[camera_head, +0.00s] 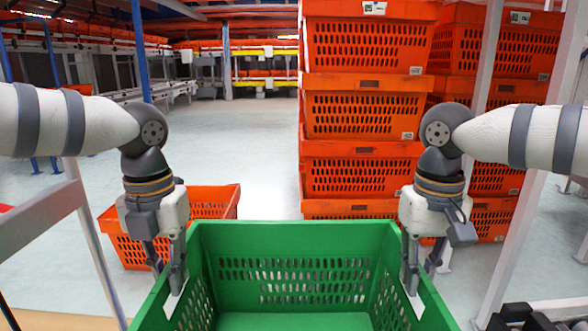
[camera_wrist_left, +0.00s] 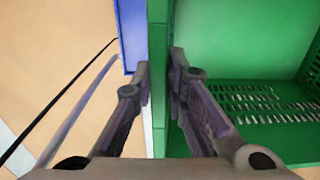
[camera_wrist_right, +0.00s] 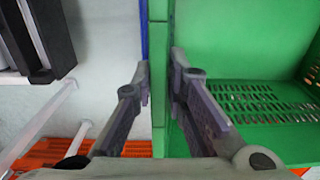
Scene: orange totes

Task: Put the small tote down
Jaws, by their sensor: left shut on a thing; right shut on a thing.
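A green tote (camera_head: 295,240) with slotted walls is at the bottom centre of the head view, upright and empty as far as I see. My left gripper (camera_head: 165,280) is shut on its left side wall and my right gripper (camera_head: 421,278) on its right side wall, fingers on both sides of each wall. The left wrist view shows the left gripper (camera_wrist_left: 158,80) pinching the green wall (camera_wrist_left: 158,140). The right wrist view shows the same for the right gripper (camera_wrist_right: 158,80) and wall (camera_wrist_right: 158,140). What is under the tote is hidden.
An orange tote (camera_head: 215,193) sits on the floor behind the left gripper. Tall stacks of orange totes (camera_head: 365,120) stand behind at the right. Pale posts (camera_head: 95,240) flank both sides. A blue edge (camera_wrist_left: 130,35) shows beside the tote. Open floor (camera_head: 255,140) lies behind.

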